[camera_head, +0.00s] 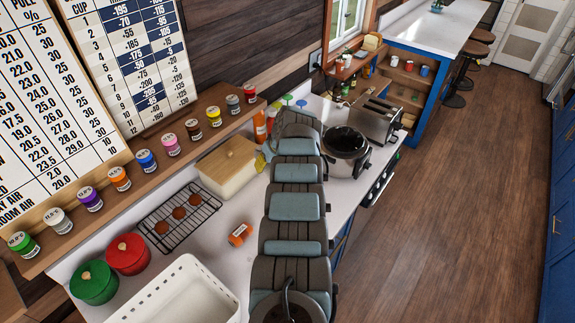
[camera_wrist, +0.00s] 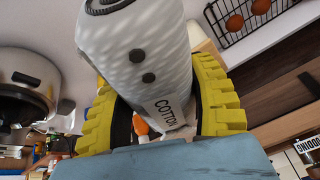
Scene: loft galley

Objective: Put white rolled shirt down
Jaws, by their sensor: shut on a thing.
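The white rolled shirt (camera_wrist: 137,55) fills the upper middle of the wrist view. It has two dark buttons, a dark spiral at its end and a "COTTON" label. My gripper (camera_wrist: 160,105), with ridged yellow fingers, is shut on it, one finger on each side. In the head view my own arm reaches along the white counter (camera_head: 207,240) and hides the shirt and most of the gripper.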

